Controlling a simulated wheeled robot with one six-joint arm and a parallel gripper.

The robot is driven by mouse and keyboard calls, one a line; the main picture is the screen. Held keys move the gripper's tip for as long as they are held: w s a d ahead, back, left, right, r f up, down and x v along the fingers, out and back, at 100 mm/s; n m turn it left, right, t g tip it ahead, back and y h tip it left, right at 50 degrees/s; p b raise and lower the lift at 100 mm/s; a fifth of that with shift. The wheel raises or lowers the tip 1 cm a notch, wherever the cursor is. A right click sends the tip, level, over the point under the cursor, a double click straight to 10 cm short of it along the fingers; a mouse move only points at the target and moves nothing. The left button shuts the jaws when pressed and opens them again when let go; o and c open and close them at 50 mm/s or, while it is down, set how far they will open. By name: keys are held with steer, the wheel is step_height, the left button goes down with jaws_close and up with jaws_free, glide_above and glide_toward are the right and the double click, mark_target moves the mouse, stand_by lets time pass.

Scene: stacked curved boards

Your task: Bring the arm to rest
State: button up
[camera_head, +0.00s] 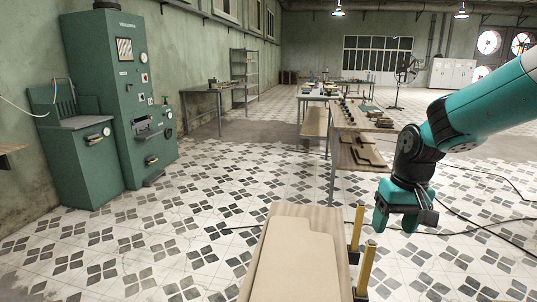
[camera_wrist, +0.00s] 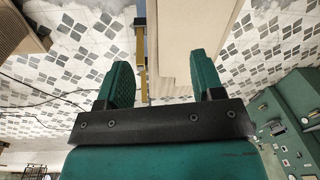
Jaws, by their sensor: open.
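My gripper (camera_head: 395,222) hangs at the right of the head view, fingers down, at the end of the teal and black arm (camera_head: 478,105). It is open and holds nothing. It is right of a pale curved board (camera_head: 292,262) at the bottom of the view and apart from it. In the wrist view, the two teal fingers (camera_wrist: 163,78) are spread with an empty gap. The pale board (camera_wrist: 180,50) and a yellow post (camera_wrist: 140,45) show beyond them.
Two yellow posts (camera_head: 366,268) stand along the board's right side, close to my gripper. A long workbench (camera_head: 345,115) with several small items and boards on a lower shelf stands behind. A green machine (camera_head: 125,90) is at the left. Dark cables cross the tiled floor (camera_head: 200,225).

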steer(key=s+a+r+n+y, duration=0.1)
steer(key=s+a+r+n, duration=0.1)
steer(key=s, duration=0.6)
steer(key=s+a+r+n+y, duration=0.1)
steer(key=s+a+r+n, duration=0.1)
steer(key=s+a, duration=0.3)
steer(key=s+a+r+n+y, duration=0.1)
steer(key=s+a, duration=0.3)
steer(key=s, duration=0.9)
steer(key=shift+a+r+n, duration=0.2)
steer(key=shift+r+n, duration=0.5)
steer(key=shift+n, duration=0.2)
